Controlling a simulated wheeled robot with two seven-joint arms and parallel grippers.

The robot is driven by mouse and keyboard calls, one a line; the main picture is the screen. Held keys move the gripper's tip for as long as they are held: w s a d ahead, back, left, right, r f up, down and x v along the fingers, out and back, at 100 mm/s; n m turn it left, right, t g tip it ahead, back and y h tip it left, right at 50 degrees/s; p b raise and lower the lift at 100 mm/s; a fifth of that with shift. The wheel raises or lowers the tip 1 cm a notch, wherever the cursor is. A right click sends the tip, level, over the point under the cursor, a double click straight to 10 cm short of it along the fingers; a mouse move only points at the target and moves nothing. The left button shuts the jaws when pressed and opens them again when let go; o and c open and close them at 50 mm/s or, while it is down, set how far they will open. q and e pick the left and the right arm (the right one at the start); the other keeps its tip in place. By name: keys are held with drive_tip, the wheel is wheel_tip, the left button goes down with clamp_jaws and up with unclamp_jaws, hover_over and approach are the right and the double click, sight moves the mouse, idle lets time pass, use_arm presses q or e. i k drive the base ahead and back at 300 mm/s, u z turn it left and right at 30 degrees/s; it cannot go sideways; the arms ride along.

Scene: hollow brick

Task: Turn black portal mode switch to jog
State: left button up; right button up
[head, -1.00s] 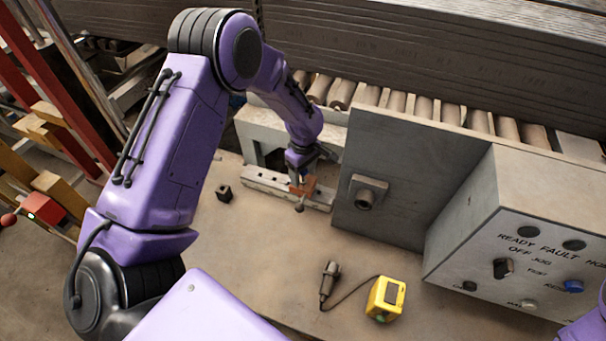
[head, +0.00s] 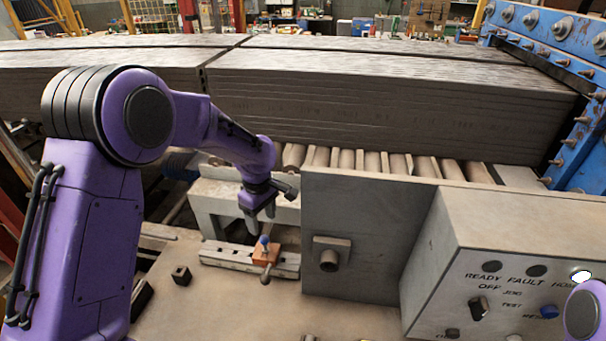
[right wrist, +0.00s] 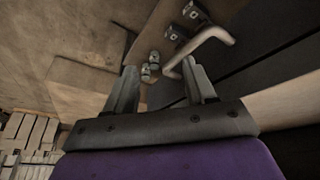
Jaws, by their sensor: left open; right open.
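The black mode switch (head: 478,308) is on the sloped front of the grey control box (head: 430,245) at the lower right of the head view. OFF, JOG and TEST are lettered around it; I cannot tell clearly which one it points to. My left gripper (head: 268,208) is open and empty above an orange block (head: 266,254) with a blue-tipped pin, well left of the switch. My right gripper (right wrist: 160,78) is open and empty in the right wrist view, near a bent metal handle (right wrist: 200,45). The switch is not recognisable in that view.
A blue button (head: 549,311) and a lit white lamp (head: 581,276) sit right of the switch. A grey upright plate (head: 365,215) with a round fitting stands left of the box. A small black block (head: 181,275) lies on the table. Rollers and stacked sheets are behind.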

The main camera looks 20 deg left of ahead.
sight(479, 307)
drive_tip(key=k, duration=1.5)
